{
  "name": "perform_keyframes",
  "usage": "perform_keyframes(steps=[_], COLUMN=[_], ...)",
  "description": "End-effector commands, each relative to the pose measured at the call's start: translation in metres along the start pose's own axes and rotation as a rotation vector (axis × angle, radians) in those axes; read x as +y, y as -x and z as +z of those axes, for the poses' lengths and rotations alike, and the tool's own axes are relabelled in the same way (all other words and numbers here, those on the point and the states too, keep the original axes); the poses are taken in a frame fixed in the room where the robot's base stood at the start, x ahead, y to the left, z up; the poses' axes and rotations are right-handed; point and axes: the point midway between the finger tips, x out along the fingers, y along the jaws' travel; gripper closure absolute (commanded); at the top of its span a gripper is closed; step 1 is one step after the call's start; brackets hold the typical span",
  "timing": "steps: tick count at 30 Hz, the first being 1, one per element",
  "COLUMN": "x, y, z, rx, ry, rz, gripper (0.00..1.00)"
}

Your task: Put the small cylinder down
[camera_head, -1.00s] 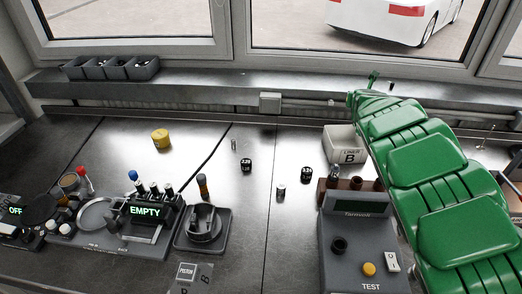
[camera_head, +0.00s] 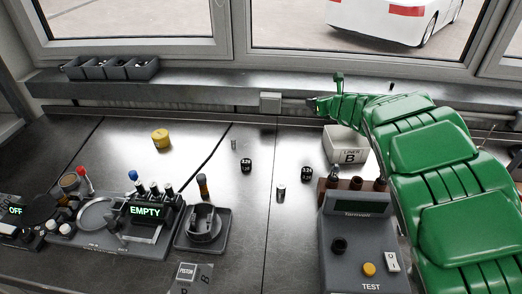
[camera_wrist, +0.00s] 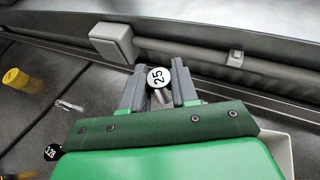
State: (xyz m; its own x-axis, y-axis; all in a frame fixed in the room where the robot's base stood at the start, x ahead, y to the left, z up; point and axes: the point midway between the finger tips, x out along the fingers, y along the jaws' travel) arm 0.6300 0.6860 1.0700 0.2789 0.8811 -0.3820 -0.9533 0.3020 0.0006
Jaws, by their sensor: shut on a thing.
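In the head view my gripper (camera_head: 314,105) is at the far end of the green arm, over the back of the bench near the window ledge. The held cylinder cannot be made out clearly there.
Black weights marked 3.26 (camera_head: 246,165) and 3.24 (camera_head: 307,173), small metal cylinders (camera_head: 281,192) (camera_head: 234,144) and a yellow cap (camera_head: 161,139) stand on the bench. A "LINER B" box (camera_head: 345,148) is below the arm. Bare bench lies between them.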

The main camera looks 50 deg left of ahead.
Motion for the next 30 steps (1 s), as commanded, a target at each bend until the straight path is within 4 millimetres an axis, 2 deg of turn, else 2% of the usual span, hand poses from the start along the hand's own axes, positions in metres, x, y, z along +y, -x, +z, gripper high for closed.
perform_keyframes(steps=[1,8,18,24,30], x=[0.014,0.081,0.172,0.208,0.222], y=[0.001,0.015,0.06,0.088,0.101], z=[-0.001,-0.011,-0.034,-0.045,-0.049], rx=[0.0,0.002,0.004,0.003,0.0], ry=[0.02,0.122,0.271,0.332,0.358], rz=[0.051,0.295,0.651,0.8,0.864], gripper=[1.0,1.0,1.0,1.0,1.0])
